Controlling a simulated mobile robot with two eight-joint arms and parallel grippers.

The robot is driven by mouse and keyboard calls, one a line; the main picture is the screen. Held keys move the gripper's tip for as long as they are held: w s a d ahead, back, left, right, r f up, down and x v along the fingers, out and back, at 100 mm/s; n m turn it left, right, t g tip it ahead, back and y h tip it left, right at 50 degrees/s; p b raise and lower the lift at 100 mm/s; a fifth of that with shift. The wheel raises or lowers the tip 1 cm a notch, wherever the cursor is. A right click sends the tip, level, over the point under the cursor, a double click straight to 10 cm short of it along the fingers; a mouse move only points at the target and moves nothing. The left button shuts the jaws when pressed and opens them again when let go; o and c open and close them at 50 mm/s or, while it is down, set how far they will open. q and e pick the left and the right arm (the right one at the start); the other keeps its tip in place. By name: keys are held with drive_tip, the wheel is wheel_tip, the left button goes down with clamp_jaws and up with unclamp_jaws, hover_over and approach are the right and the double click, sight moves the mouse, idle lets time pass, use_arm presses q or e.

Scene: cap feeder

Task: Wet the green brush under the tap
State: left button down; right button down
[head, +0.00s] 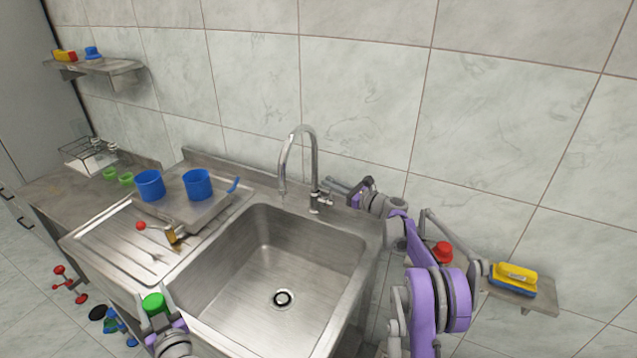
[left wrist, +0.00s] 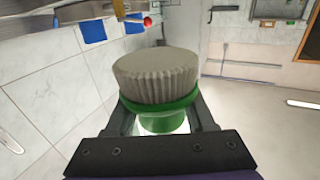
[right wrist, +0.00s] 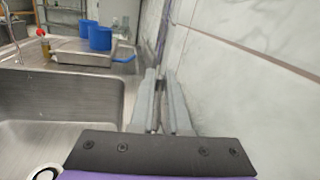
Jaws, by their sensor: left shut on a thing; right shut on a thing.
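The green brush (head: 153,302) is held in my left gripper (head: 160,321), in front of the sink's near left corner. In the left wrist view the brush (left wrist: 156,78) shows pale grey bristles above a green collar, its body between the fingers. The steel tap (head: 313,160) stands at the sink's back edge, its spout arching over the basin; I see no water running. My right gripper (head: 333,186) is shut at the tap's base, by its lever. In the right wrist view its fingers (right wrist: 160,100) are close together; what they grip is mostly hidden.
The sink basin (head: 270,262) is empty, with a dark drain. A right wall shelf (head: 540,292) holds yellow and blue sponges.

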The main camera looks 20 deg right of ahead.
sight(158, 309)
drive_tip(key=c, duration=0.9)
unclamp_jaws()
drive_tip(key=shift+s, duration=0.1)
use_arm(q)
drive_tip(key=shift+f, duration=0.2)
drive_tip(key=f+b, duration=0.1)
drive_tip(key=s+f+b, duration=0.1)
drive_tip(key=shift+f, duration=0.45)
use_arm(e)
drive_tip(key=v, duration=1.2)
drive_tip(key=shift+a, duration=0.15)
